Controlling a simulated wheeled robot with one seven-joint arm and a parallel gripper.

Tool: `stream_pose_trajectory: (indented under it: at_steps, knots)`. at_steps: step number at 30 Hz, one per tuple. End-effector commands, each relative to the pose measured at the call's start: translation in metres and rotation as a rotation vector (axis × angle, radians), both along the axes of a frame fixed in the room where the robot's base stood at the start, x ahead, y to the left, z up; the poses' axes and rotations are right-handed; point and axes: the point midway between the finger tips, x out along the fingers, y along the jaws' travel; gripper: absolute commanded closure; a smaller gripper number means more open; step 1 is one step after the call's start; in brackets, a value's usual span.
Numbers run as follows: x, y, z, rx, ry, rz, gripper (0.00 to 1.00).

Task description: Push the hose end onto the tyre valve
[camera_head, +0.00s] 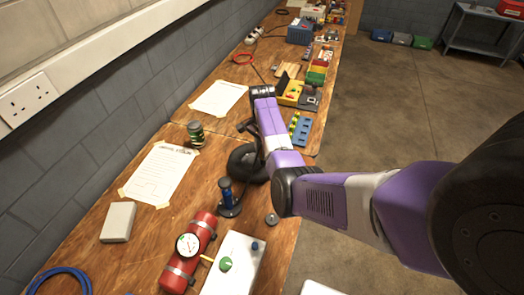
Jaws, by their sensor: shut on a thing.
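A black tyre (243,160) lies on the wooden bench in the head view, partly hidden behind my purple arm. Its valve cannot be made out. My gripper (246,128) is a small dark shape at the tyre's far side, partly covered by my forearm. It is shut on what I take to be the hose end, which is too small and dark to see clearly. Whether the hose end touches the valve cannot be told. The hose's run is also hidden or lost against the dark parts.
A blue device on a black base (228,196) stands just nearer than the tyre. A red cylinder with a gauge (190,252) and a white box (234,266) are at the front. A dark jar (195,132) stands left. A blue block (300,131) lies right, near the bench edge.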

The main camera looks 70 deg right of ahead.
Motion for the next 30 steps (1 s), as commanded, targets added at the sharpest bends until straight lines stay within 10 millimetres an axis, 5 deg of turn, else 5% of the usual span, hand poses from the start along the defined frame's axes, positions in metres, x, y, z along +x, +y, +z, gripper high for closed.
stream_pose_trajectory:
  at_steps: [22,23,25,30]
  knots:
    - [0.0,0.0,-0.014,0.0,-0.001,0.0,1.0]
    - [0.0,0.0,-0.014,-0.001,-0.001,0.0,0.73]
    - [0.0,0.0,-0.014,-0.001,-0.001,0.0,0.59]
    - [0.0,0.0,-0.014,0.0,-0.001,0.0,0.54]
